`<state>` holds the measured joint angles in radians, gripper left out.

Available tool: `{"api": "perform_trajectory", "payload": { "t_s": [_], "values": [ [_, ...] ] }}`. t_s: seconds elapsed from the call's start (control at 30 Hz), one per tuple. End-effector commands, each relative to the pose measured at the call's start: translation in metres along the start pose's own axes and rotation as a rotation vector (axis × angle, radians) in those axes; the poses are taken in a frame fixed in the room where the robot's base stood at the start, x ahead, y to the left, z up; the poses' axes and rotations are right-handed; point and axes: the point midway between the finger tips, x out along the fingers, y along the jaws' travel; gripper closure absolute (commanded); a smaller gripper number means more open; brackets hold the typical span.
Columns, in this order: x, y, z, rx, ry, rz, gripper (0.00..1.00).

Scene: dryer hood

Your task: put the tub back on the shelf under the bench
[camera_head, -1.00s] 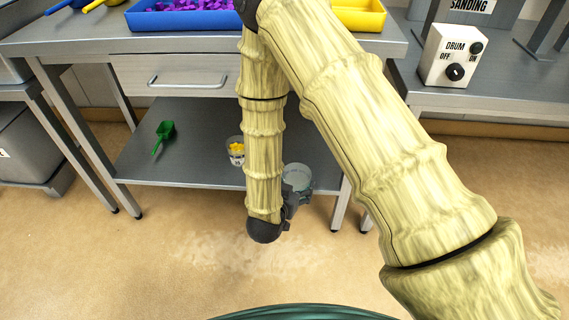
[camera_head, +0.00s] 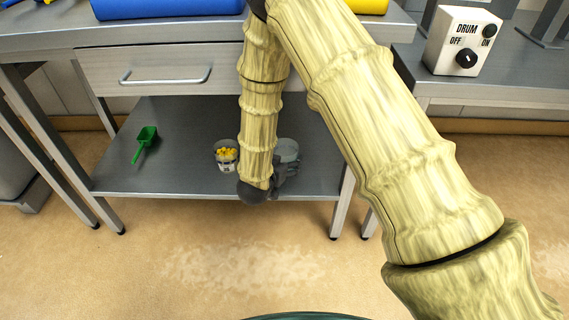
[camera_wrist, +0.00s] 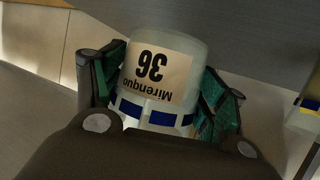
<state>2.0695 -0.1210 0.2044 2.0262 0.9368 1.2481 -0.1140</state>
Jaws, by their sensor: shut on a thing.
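The grey, translucent tub (camera_head: 288,149) is in my gripper (camera_head: 284,167), over the front right part of the shelf (camera_head: 190,178) under the bench. In the wrist view the tub (camera_wrist: 160,75) has a cream label reading "Mirenquo 36", upside down in the picture, and a blue and white band. The fingers of my gripper (camera_wrist: 163,90) are shut on its two sides. My arm hides part of the shelf and the tub's left side in the head view. I cannot tell whether the tub's base touches the shelf.
A small tub of yellow pieces (camera_head: 226,156) stands on the shelf left of my arm; its edge also shows in the wrist view (camera_wrist: 306,108). A green scoop (camera_head: 146,141) lies farther left. A bench leg (camera_head: 343,203) stands to the right. The drawer (camera_head: 160,72) is above.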

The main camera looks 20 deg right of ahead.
Motion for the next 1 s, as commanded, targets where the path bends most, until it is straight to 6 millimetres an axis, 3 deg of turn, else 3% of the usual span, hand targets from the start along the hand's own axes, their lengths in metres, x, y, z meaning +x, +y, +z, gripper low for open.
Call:
{"api": "perform_trajectory", "payload": {
  "t_s": [0.13, 0.47, 0.73, 1.0],
  "values": [
    [0.020, -0.008, -0.004, 0.002, 0.001, 0.001, 0.60],
    [0.038, -0.015, -0.010, 0.003, 0.001, 0.003, 0.60],
    [0.051, -0.015, 0.020, 0.001, 0.000, 0.003, 0.60],
    [0.052, -0.015, 0.021, 0.001, 0.001, 0.002, 0.60]
  ]
}}
